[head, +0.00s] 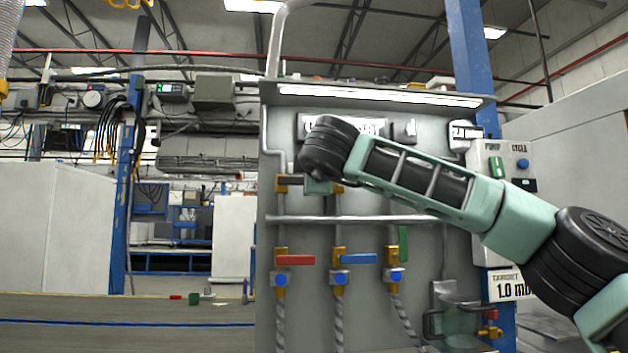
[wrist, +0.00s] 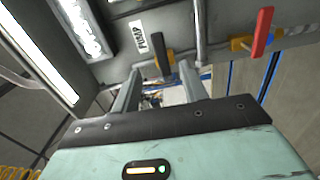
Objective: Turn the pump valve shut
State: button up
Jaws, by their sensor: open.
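In the wrist view, the pump valve shows as a dark lever (wrist: 159,54) on a brass body (wrist: 173,57), beside a label reading PUMP (wrist: 139,37). My gripper (wrist: 158,82) is open, with its two grey fingers apart and the dark lever showing between and beyond their tips. I cannot tell whether a finger touches it. In the head view, my gripper (head: 318,187) is in front of the panel's upper left, largely hidden by my wrist. A dark lever (head: 292,183) and brass fittings show beside it, partly covered.
The grey panel (head: 360,237) carries a lower row of valves with a red lever (head: 295,260), a blue lever (head: 358,258) and a green lever (head: 403,244). A horizontal pipe (head: 375,219) runs above them. A control box (head: 495,160) hangs at the right.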

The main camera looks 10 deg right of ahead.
jog(key=shift+s, duration=1.15)
